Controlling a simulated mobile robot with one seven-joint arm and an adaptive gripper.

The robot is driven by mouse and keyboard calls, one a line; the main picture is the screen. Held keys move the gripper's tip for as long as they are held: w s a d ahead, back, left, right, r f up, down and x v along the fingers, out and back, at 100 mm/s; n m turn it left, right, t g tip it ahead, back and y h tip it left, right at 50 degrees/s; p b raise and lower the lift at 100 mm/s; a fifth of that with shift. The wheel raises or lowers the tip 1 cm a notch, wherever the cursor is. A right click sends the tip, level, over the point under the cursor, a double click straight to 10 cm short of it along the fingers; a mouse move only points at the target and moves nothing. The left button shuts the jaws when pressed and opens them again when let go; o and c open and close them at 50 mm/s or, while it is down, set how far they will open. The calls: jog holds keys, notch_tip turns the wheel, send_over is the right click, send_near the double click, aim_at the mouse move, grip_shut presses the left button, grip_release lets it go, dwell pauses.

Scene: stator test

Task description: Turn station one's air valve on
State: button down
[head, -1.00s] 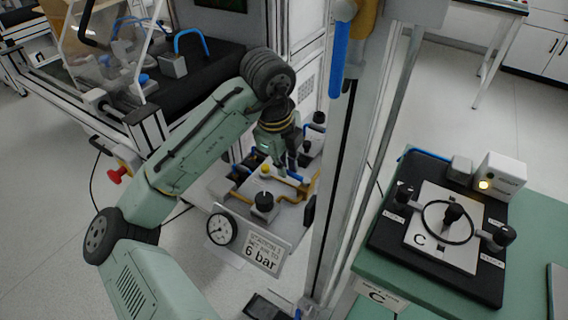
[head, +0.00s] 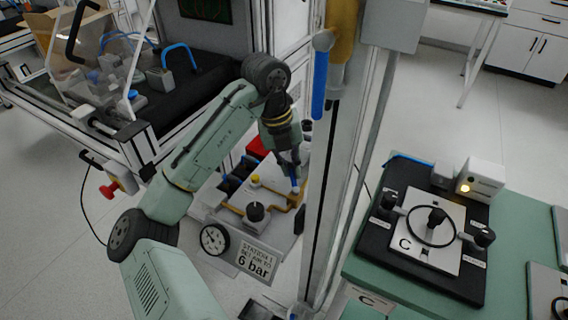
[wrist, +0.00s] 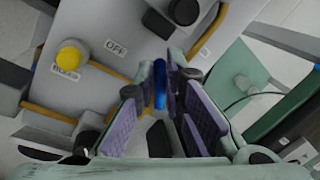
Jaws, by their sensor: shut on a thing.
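Station one's air panel (head: 230,222) stands low behind the column, with a "6 bar" card (head: 257,258) on its front. The valve's blue lever (head: 294,185) shows below my gripper (head: 291,168). In the wrist view the blue lever (wrist: 160,84) sits between the purple-padded fingers of my gripper (wrist: 168,88), which is shut on it. An OFF label (wrist: 116,47) lies left of the lever. A second label right of it is partly hidden. The valve body is mostly hidden by my fingers.
A yellow bleed knob (wrist: 70,56), a black regulator knob (head: 255,212) and a round gauge (head: 214,239) are close by. The upright column (head: 340,190) stands just right of my gripper. A green bench with fixture C (head: 428,232) is further right.

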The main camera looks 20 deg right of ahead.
jog(key=d+m, duration=0.1)
jog(key=m, duration=0.1)
jog(key=m+p, duration=0.1)
jog(key=shift+s+d+r+m+g, duration=0.1)
jog(key=shift+s+d+m+g, duration=0.1)
jog(key=shift+d+m+g, duration=0.15)
jog(key=shift+s+d+m+g+y+p, duration=0.15)
jog(key=shift+s+d+m+p, duration=0.15)
jog(key=shift+m, duration=0.65)
jog(key=shift+s+d+m+g+y+p, duration=0.15)
jog(key=shift+d+m, duration=0.25)
jog(key=shift+m, duration=0.5)
jog(key=c, duration=1.7)
grip_release()
jog(key=shift+o, duration=0.2)
jog(key=shift+d, duration=0.1)
jog(key=v, duration=1.1)
jog(key=shift+r, duration=0.4)
